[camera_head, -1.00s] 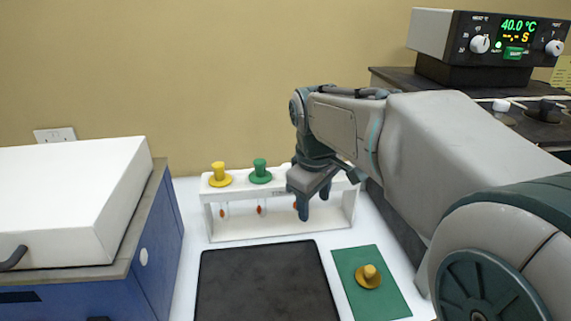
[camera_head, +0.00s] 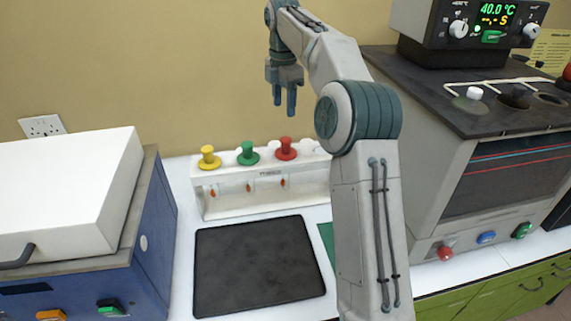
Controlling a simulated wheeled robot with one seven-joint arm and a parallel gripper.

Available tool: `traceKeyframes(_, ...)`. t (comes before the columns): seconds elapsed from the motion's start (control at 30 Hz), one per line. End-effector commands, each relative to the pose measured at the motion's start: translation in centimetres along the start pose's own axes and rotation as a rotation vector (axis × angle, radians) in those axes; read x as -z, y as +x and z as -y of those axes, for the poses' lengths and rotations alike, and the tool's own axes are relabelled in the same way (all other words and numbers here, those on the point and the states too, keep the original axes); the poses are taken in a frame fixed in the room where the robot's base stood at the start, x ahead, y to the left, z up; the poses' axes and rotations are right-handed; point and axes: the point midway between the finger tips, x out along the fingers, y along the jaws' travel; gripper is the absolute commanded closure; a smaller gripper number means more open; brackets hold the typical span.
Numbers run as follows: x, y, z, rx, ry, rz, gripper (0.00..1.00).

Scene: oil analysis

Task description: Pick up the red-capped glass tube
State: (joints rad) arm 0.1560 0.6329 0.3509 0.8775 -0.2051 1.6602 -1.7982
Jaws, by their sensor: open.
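The red-capped glass tube (camera_head: 286,149) stands upright in the white rack (camera_head: 215,205), at the right of three capped tubes. Its red cap sits above the rack top and its lower end shows in the rack's open front. My gripper (camera_head: 284,112) is open and empty, fingers pointing down, raised in front of the wall. In the picture it shows directly above the red cap, clearly apart from it. My arm hides the right end of the rack.
A yellow-capped tube (camera_head: 208,157) and a green-capped tube (camera_head: 247,153) stand left of the red one. A dark tray (camera_head: 260,265) lies in front of the rack. A blue and white machine (camera_head: 70,220) stands left; a grey apparatus (camera_head: 490,190) stands right.

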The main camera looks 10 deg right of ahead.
Motion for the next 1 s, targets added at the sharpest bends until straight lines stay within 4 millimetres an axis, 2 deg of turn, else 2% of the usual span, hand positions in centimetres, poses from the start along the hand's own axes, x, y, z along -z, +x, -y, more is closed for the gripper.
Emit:
traceKeyframes(0.1,0.0,2.4,0.1,0.004,0.002,-0.001,0.47)
traceKeyframes(0.3,0.0,5.8,0.1,0.002,0.002,0.0,0.47)
traceKeyframes(0.57,-0.1,7.7,0.1,0.0,0.004,0.0,0.47)
traceKeyframes(0.83,-0.6,11.5,0.1,0.003,0.003,-0.001,0.47)
traceKeyframes(1.0,-0.6,12.6,0.1,0.0,0.003,0.0,0.47)
